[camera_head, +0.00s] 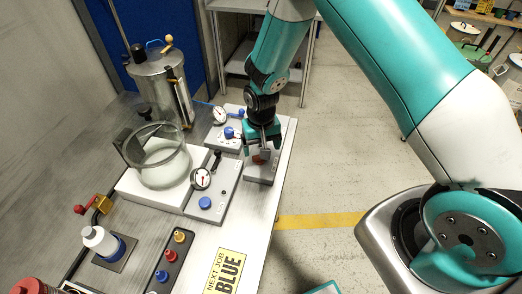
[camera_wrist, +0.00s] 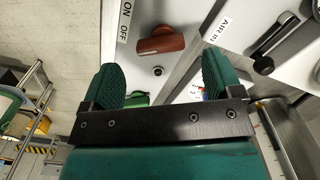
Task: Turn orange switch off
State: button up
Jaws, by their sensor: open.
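The orange switch (camera_wrist: 160,44) is a reddish-orange lever on a light grey panel. An ON/OFF label (camera_wrist: 124,22) lies to its left in the wrist view. I cannot tell for certain which word the lever is set to. In the head view the switch (camera_head: 259,158) shows in part below my gripper (camera_head: 264,146). My gripper is open and empty. In the wrist view its two green fingers (camera_wrist: 163,78) stand apart, and the switch appears beyond the gap between them, apart from both fingertips.
Gauge boxes with blue knobs (camera_head: 205,203) stand left of the switch box, near a glass vessel (camera_head: 163,165) and a metal drum (camera_head: 162,85). An AIR IN panel with a black lever (camera_wrist: 275,35) lies right in the wrist view. A NEXT JOB BLUE sign (camera_head: 226,271) lies at the table's front.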

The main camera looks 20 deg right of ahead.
jog(key=shift+f+p, duration=0.4)
jog(key=shift+f, duration=1.65)
jog(key=shift+c, duration=0.4)
jog(key=c, duration=0.8)
jog(key=shift+f+n+b, duration=0.15)
jog(key=shift+n+b, duration=0.15)
jog(key=shift+b, duration=0.2)
jog(key=shift+c, duration=0.2)
jog(key=o, duration=0.9)
jog(key=shift+r, duration=0.3)
